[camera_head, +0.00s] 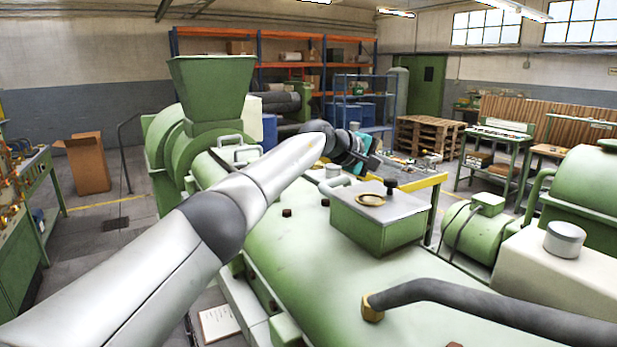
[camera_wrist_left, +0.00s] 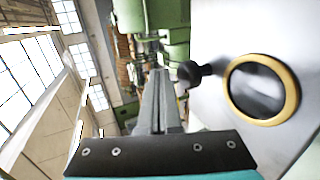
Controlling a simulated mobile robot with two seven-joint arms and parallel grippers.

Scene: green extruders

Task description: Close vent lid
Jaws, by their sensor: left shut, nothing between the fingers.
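The vent is a green box (camera_head: 377,230) on top of the large green machine. Its grey lid (camera_head: 408,206) carries a gold-rimmed round window and a black knob (camera_head: 390,186). In the head view the lid looks flat on the box; I cannot see any gap along its far edge. My left gripper (camera_head: 374,163) is just behind and above the lid, beyond the knob. In the left wrist view its fingers (camera_wrist_left: 160,75) are together and empty, left of the knob (camera_wrist_left: 194,73) and the gold-rimmed window (camera_wrist_left: 261,90), apparently apart from both. My right gripper is out of view.
A dark hose (camera_head: 480,300) with a brass fitting crosses the machine top in front of the box. A green hopper (camera_head: 211,88) stands at the left rear. A yellow rail (camera_head: 425,181) runs behind the box. Free air lies above the lid.

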